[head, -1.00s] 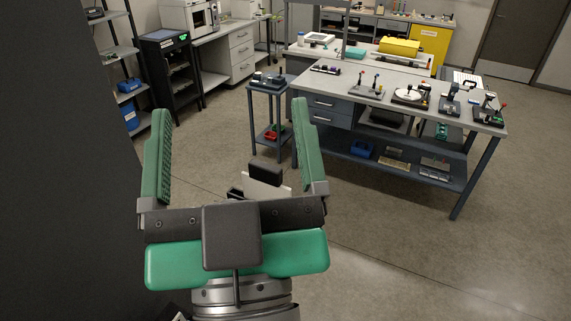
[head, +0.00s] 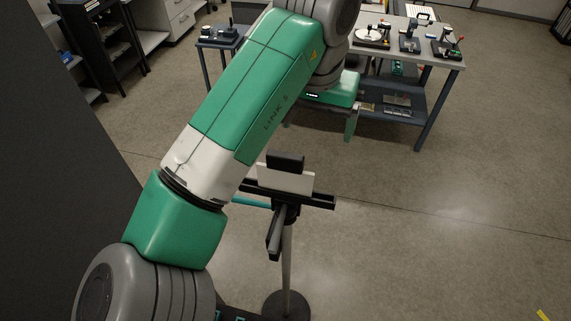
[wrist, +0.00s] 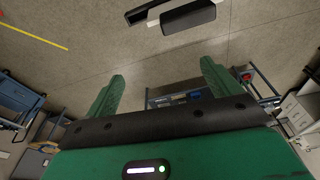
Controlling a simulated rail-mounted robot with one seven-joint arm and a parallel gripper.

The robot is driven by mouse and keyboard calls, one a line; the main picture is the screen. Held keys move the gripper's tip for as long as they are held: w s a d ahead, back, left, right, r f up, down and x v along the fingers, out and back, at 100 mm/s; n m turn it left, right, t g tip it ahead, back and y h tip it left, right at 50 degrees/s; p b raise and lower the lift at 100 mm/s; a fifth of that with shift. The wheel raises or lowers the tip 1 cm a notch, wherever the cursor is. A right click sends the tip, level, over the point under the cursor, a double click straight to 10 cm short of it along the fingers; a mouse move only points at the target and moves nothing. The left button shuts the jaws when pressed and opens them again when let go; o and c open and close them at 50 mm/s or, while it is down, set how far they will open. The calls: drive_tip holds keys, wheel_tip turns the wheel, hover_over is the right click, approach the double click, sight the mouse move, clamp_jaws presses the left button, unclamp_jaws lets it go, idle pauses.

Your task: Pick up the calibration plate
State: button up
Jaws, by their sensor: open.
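A pale flat plate (head: 285,180), which looks like the calibration plate, stands in a black holder (head: 318,200) on top of a thin floor stand (head: 287,250). A black block covers part of its upper edge. My gripper (wrist: 162,70) is open, with its two green fingers spread and nothing between them. In the head view it is beyond the stand, partly hidden by my arm. In the wrist view a dark block (wrist: 188,17) with a pale edge, probably the top of the same stand, is past the fingertips and apart from them.
A grey workbench (head: 430,60) with several devices on top and a lower shelf stands behind my gripper. A small side table (head: 220,42) and a dark rack (head: 105,45) are at the back left. The floor right of the stand is clear.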

sight(285, 155)
drive_tip(key=a, duration=0.1)
drive_tip(key=s+a+n+g, duration=0.1)
drive_tip(key=a, duration=0.1)
drive_tip(key=a+g+y, duration=0.1)
drive_tip(key=a, duration=0.1)
drive_tip(key=shift+s+a+r, duration=0.2)
drive_tip(key=shift+a+r, duration=0.05)
drive_tip(key=shift+r, duration=0.1)
drive_tip(key=shift+d+f+p, duration=0.1)
drive_tip(key=shift+f+p, duration=0.2)
drive_tip(key=shift+f, duration=3.6)
drive_tip(key=c, duration=1.5)
